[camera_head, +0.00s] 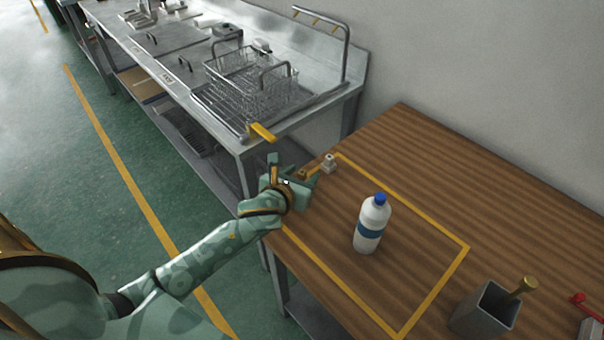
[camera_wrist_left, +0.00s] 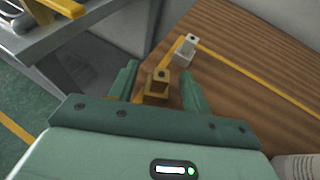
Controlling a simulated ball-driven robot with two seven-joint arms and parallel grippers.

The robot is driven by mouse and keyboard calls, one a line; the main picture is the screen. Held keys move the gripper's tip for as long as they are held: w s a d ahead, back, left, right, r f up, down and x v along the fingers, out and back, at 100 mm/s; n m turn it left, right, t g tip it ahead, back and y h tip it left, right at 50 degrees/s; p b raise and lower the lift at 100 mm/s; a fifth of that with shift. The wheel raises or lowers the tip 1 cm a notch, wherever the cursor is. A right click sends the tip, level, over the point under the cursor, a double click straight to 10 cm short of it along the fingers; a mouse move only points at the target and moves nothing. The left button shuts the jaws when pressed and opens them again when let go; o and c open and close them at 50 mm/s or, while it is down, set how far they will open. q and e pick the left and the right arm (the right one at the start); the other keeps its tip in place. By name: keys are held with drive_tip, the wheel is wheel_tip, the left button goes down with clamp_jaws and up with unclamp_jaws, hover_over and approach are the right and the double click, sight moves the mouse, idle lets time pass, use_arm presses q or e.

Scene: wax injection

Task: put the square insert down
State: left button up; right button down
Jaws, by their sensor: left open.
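My left gripper (camera_head: 294,168) is at the left corner of the wooden table (camera_head: 420,150). In the left wrist view its two fingers (camera_wrist_left: 158,76) are spread apart. A small gold-brown block (camera_wrist_left: 160,88) with a dark hole in its top sits between them, with gaps visible on both sides; it also shows in the head view (camera_head: 303,174), partly hidden by the gripper. Just beyond it stands a small pale grey block (camera_head: 329,163), also in the wrist view (camera_wrist_left: 184,52), outside the fingers. I cannot tell for certain which block is the square insert. My right gripper is not in view.
A white bottle (camera_head: 371,228) with a blue cap stands inside the yellow tape outline (camera_head: 440,285). A grey square container (camera_head: 484,310) is at the lower right. A steel counter (camera_head: 290,118) with wire baskets (camera_head: 245,85) stands behind, across a gap.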

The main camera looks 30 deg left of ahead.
use_arm(q)
drive_tip(key=p+v, duration=0.3)
drive_tip(key=v, duration=0.7)
drive_tip(key=shift+s+r, duration=0.2)
drive_tip(key=shift+s, duration=0.05)
drive_tip(key=shift+s+r, duration=0.1)
drive_tip(key=shift+s, duration=0.25)
